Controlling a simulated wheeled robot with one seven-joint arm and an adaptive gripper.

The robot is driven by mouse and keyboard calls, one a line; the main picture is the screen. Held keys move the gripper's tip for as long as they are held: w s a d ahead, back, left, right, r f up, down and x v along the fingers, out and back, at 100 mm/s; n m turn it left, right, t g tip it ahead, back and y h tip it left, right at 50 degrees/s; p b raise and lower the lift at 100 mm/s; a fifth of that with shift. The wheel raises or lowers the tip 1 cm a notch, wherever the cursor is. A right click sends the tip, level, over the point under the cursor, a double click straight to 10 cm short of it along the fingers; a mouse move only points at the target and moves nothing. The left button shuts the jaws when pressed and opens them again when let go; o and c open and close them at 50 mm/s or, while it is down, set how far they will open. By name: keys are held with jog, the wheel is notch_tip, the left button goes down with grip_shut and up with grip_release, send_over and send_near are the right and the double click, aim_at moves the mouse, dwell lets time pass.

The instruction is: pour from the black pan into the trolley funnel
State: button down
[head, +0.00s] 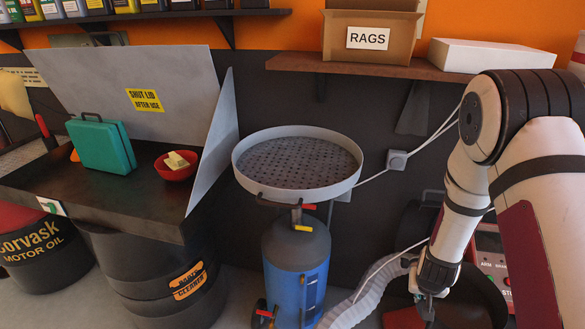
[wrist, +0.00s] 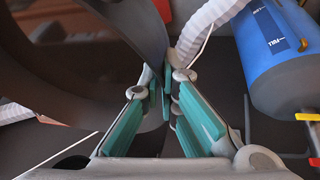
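The trolley funnel (head: 245,178) is a wide, round grey dish with a perforated plate, on top of a blue wheeled tank (head: 285,275). The tank also shows at the right of the wrist view (wrist: 270,60). The black pan (head: 478,295) is at the lower right of the head view, partly hidden by my arm. In the wrist view its dark wall (wrist: 145,35) fills the left side. My gripper (wrist: 167,82) has teal-padded fingers drawn close together on the pan's rim. In the head view my gripper (head: 428,300) is at the pan's left side, lower than the funnel.
A ribbed grey hose (head: 370,290) runs between the tank and my gripper. A red device (head: 490,250) stands behind my arm. Left is a black bench (head: 125,205) with a raised lid, teal case (head: 100,145) and red bowl (head: 175,172). A shelf (head: 400,68) hangs above.

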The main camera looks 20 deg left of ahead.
jog(key=shift+s+r+p, duration=0.55)
jog(key=shift+s+r, duration=0.3)
jog(key=shift+s, duration=0.15)
jog(key=shift+w+f, duration=0.25)
jog(key=shift+w, duration=0.05)
jog(key=shift+r, duration=0.3)
jog(key=a+r+n+g+y, duration=0.1)
jog(key=a+r+n, duration=0.3)
jog(key=r+n, duration=0.4)
jog(key=w+a+r+n+g+y, duration=0.1)
jog(key=a+r+n+g+y, duration=0.1)
jog(key=a+r+n, duration=0.3)
jog(key=a+r+n+g+y, duration=0.2)
jog(key=a+r+n+y, duration=0.1)
jog(key=r+n, duration=0.9)
jog(key=shift+w+a+r+y, duration=0.15)
jog(key=shift+w+a+y, duration=0.15)
jog(key=shift+a, duration=0.55)
